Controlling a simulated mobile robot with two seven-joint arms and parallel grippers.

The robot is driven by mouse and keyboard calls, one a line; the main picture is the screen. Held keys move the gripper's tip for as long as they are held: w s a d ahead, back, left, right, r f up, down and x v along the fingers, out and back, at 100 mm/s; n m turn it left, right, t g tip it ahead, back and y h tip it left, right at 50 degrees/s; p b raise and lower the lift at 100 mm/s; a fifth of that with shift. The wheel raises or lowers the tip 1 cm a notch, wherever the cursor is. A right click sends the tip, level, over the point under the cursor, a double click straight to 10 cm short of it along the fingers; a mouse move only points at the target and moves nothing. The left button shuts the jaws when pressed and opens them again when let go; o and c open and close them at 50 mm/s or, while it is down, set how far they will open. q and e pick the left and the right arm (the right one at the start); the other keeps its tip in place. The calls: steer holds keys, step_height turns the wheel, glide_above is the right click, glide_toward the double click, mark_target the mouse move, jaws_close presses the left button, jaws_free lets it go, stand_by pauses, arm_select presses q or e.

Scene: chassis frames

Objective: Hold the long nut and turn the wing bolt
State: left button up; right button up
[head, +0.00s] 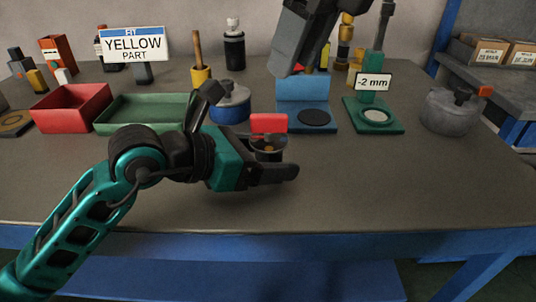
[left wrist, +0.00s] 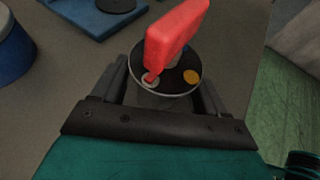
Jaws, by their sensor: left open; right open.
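A red wing-like part (head: 268,123) stands on a dark round disc (head: 266,143) in the middle of the bench; I take it for the wing bolt. In the left wrist view the red part (left wrist: 175,38) rises from the disc (left wrist: 165,77), which bears a yellow dot and a pale spot. A grey body (left wrist: 160,100), perhaps the long nut, shows partly beneath. My left gripper (left wrist: 163,96) is open, low over the bench, with a finger on each side of that body; contact is unclear. My right gripper (head: 295,66) hangs open and empty at the top, above and behind the red part.
A red tray (head: 70,108), green tray (head: 142,113), blue lidded pot (head: 231,108), blue stand (head: 302,92) and green stand (head: 376,122) with a "-2 mm" sign line the back. A grey pot (head: 450,112) stands at right. The front of the bench is clear.

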mark_target(272, 115)
arm_select(q)
steer(key=c, duration=1.3)
arm_select(e)
steer(key=shift+c, duration=0.2)
arm_select(q)
steer(key=shift+o, duration=0.2)
arm_select(e)
steer(key=n, duration=0.1)
steer(key=w+n, duration=0.1)
steer(key=r+n+g, duration=0.1)
steer(key=n, duration=0.1)
steer(key=shift+w+d+y, duration=0.2)
steer(key=shift+d+y, duration=0.1)
steer(key=a+f+n, duration=0.1)
steer(key=f, duration=0.2)
steer(key=a+f+n+g, duration=0.1)
steer(key=f, duration=0.3)
steer(key=w+a+f+n, duration=0.1)
steer(key=f, duration=0.2)
steer(key=shift+a+f+n+y, duration=0.15)
steer(key=shift+f+n+y, duration=0.1)
steer(key=shift+n+y, duration=0.15)
steer(key=shift+c, duration=0.2)
jaws_close()
